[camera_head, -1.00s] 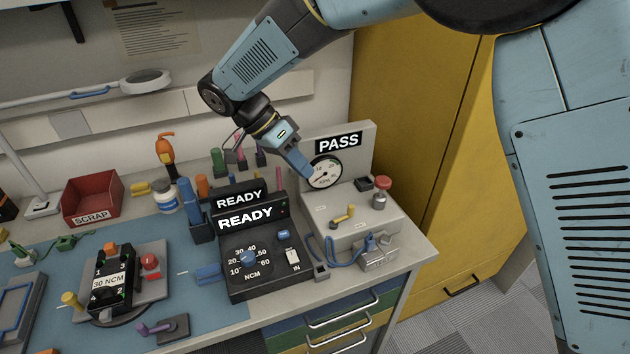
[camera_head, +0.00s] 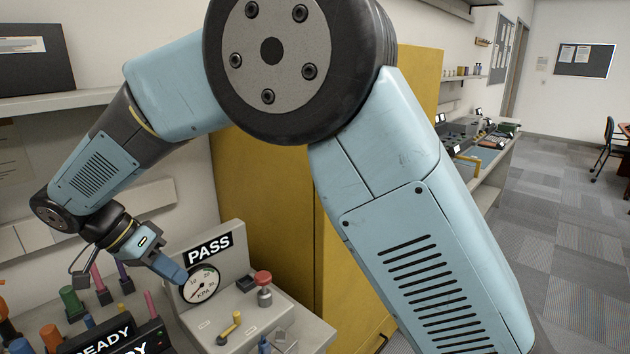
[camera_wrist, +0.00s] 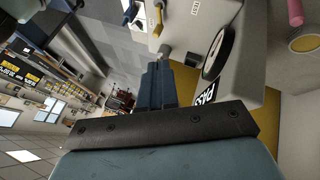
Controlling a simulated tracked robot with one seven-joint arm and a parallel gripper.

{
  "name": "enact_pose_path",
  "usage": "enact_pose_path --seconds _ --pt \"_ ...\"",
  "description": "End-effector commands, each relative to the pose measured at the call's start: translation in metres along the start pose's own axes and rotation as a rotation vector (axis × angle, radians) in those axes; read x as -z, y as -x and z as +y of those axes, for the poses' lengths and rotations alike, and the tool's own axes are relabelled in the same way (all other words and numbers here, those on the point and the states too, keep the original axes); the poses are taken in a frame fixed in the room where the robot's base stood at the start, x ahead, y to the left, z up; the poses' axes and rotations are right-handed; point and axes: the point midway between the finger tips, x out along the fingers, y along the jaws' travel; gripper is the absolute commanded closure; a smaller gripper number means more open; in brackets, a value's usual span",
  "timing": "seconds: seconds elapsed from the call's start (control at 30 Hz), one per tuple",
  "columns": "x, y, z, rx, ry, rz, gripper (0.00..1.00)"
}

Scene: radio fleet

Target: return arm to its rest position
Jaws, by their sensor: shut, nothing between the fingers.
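My gripper (camera_head: 180,277) is at the lower left of the head view, in front of the grey test unit (camera_head: 240,318) with the PASS sign (camera_head: 208,249). Its blue fingers are shut with nothing between them, and they appear close to the round KPA gauge (camera_head: 201,284). I cannot tell whether they touch it. In the wrist view the shut fingers (camera_wrist: 157,75) point toward the unit, with the gauge (camera_wrist: 217,53) to their right. My arm is bent, with its large elbow joint high in the head view.
A red knob (camera_head: 263,279) and a yellow lever (camera_head: 232,324) stand on the unit. The black READY box (camera_head: 115,338) and several coloured tool handles (camera_head: 72,300) are at the lower left. A yellow cabinet (camera_head: 262,190) stands behind my arm. Open carpeted floor (camera_head: 570,200) lies to the right.

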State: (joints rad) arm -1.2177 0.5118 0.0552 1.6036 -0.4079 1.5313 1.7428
Motion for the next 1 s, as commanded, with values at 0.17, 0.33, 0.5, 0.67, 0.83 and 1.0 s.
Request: enact_pose_path --seconds 0.17,0.33,0.5,0.67,0.83,1.0 --pt "0.067 -0.011 0.046 0.044 0.029 -0.085 1.00" --pt "0.122 -0.028 0.100 0.108 0.073 -0.158 1.00" --pt "0.164 -0.047 0.157 0.185 0.106 -0.207 1.00" --pt "0.192 -0.066 0.213 0.263 0.131 -0.230 1.00" --pt "0.210 -0.086 0.272 0.347 0.151 -0.230 1.00" --pt "0.215 -0.106 0.328 0.427 0.163 -0.205 1.00"
